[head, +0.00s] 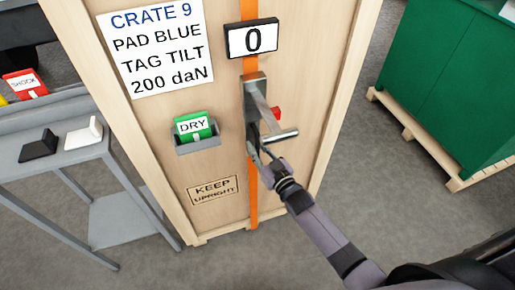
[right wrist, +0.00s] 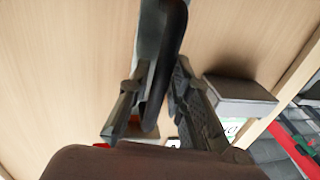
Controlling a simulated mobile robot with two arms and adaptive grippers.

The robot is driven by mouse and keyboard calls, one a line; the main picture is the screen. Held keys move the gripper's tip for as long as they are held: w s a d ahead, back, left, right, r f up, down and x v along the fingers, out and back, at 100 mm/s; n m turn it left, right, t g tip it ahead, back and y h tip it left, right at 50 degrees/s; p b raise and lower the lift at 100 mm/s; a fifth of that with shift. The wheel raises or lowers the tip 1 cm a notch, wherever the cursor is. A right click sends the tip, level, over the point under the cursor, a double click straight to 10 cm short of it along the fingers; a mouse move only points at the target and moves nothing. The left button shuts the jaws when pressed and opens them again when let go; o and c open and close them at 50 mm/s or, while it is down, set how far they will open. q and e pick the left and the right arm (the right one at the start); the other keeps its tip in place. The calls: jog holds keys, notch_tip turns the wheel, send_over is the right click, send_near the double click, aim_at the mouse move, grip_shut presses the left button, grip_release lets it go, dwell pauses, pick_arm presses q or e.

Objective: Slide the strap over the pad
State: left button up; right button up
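An orange strap (head: 252,205) runs straight down the front of a wooden crate (head: 165,120). A grey metal tool (head: 256,90) with a lever and crossbar sits over the strap below the display. My right gripper (head: 259,154) is at the strap, just below the crossbar. No blue pad is clearly visible. My left gripper is out of view.
A grey side table (head: 60,170) at left holds a black block (head: 38,146) and a white block (head: 84,134). A holder (head: 198,144) with a green DRY tag (head: 194,126) projects from the crate. A display (head: 251,39) reads 0. A green container (head: 450,80) stands right; floor between is clear.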

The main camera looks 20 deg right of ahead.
grip_shut()
dwell(0.4)
jog(key=d+b, duration=0.1)
jog(key=d, duration=1.2)
jog(key=shift+w+d, duration=0.2)
jog(key=shift+w, duration=0.05)
jog(key=shift+o, duration=1.8)
grip_release()
jog(key=shift+d, duration=0.2)
jog(key=shift+o, duration=0.3)
jog(key=shift+s+a, duration=0.1)
jog(key=shift+a, duration=0.05)
